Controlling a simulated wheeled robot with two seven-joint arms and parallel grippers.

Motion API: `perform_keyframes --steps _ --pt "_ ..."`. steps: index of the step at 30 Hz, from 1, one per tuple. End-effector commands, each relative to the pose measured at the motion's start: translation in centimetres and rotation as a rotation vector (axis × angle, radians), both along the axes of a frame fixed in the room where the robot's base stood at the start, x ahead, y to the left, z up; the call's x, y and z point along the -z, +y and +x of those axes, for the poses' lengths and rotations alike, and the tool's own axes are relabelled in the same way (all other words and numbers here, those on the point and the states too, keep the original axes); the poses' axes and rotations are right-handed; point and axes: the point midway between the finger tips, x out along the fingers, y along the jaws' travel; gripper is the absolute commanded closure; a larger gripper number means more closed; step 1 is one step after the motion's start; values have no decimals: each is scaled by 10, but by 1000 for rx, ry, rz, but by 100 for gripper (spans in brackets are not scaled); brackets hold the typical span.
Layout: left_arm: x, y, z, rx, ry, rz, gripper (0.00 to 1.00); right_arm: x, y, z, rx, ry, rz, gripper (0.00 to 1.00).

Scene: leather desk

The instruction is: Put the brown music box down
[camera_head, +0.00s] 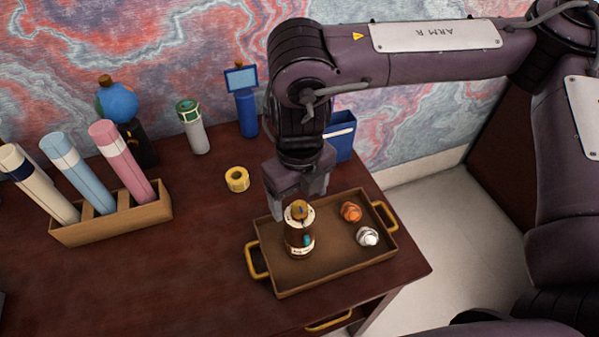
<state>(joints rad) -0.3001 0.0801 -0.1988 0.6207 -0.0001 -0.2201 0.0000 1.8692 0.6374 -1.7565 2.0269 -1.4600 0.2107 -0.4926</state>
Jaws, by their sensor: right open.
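The brown music box (300,241) is a small upright cylinder with a pale band and a knob on top. It stands in the left part of the brown tray (325,278). My right gripper (298,203) points down from above, just behind and over the music box's top. Its jaws are open, with one finger left of the box and one right of it. I cannot tell whether a finger touches the box. My left gripper is not in view.
An orange item (350,211) and a silver-white item (367,237) lie in the tray's right part. A yellow tape roll (237,179) lies behind left. A wooden holder (112,222) with tubes stands left.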

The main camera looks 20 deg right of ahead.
Motion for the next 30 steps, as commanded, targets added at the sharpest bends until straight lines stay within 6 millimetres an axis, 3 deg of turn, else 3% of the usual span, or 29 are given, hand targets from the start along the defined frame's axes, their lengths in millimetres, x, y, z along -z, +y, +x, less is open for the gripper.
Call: perform_keyframes --steps 6,12,30 --pt "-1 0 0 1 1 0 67 -43 0 1 0 -4 -1 23" --pt "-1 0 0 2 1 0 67 -63 0 1 0 -2 0 23" --pt "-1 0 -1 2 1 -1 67 -67 0 0 0 1 1 23"
